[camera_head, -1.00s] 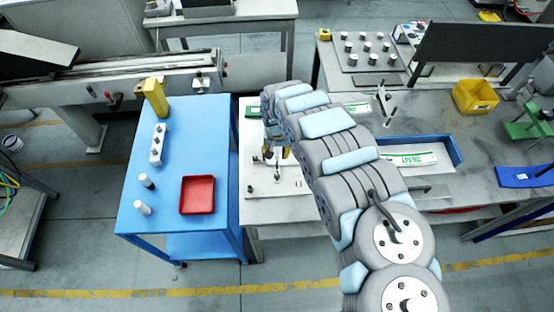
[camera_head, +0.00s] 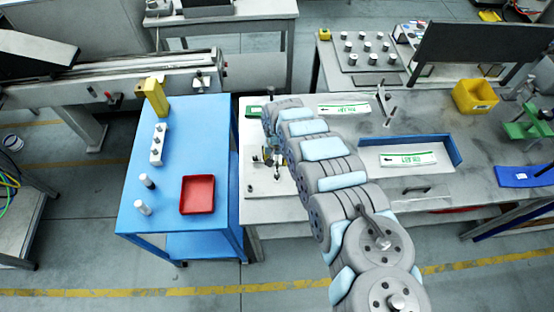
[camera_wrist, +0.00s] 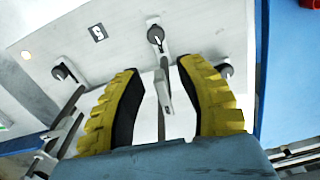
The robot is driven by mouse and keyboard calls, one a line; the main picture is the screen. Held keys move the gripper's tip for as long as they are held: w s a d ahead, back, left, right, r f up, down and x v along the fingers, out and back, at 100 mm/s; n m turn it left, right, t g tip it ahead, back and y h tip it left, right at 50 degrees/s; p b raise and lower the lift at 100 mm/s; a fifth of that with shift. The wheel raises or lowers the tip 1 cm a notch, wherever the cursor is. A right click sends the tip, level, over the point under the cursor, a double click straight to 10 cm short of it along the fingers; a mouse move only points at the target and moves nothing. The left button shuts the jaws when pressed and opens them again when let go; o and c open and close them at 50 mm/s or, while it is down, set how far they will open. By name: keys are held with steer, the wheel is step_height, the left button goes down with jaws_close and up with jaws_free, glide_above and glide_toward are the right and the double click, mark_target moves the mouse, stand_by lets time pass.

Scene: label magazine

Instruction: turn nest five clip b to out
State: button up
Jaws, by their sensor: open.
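A white plate (camera_wrist: 120,50) fills much of the wrist view and bears several dark round pivots with grey levers. One grey clip lever (camera_wrist: 163,90) runs down from a pivot (camera_wrist: 155,36) and lies between the yellow fingers of my gripper (camera_wrist: 158,66). The fingers are open, with a gap on both sides of the lever. In the head view my gripper (camera_head: 271,156) is low over the white plate (camera_head: 262,187), partly hidden by my arm.
A second pivot (camera_wrist: 62,71) with its lever is left of my gripper, and a third (camera_wrist: 225,70) is close by the right finger. A blue table (camera_head: 175,220) with a red tray (camera_head: 197,195) stands to the left. Label strips (camera_head: 408,159) lie to the right.

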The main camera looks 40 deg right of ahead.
jaws_close()
steer(key=shift+n, duration=0.4)
steer(key=shift+d+n+b, duration=0.6)
steer(key=shift+n+b, duration=0.1)
steer(key=shift+n, duration=2.15)
steer(key=shift+d+n+b, duration=0.55)
steer(key=shift+n+b, duration=0.1)
steer(key=shift+n, duration=2.25)
steer(key=shift+d+n+b, duration=0.6)
steer(key=shift+n+b, duration=0.1)
steer(key=shift+n, duration=2.15)
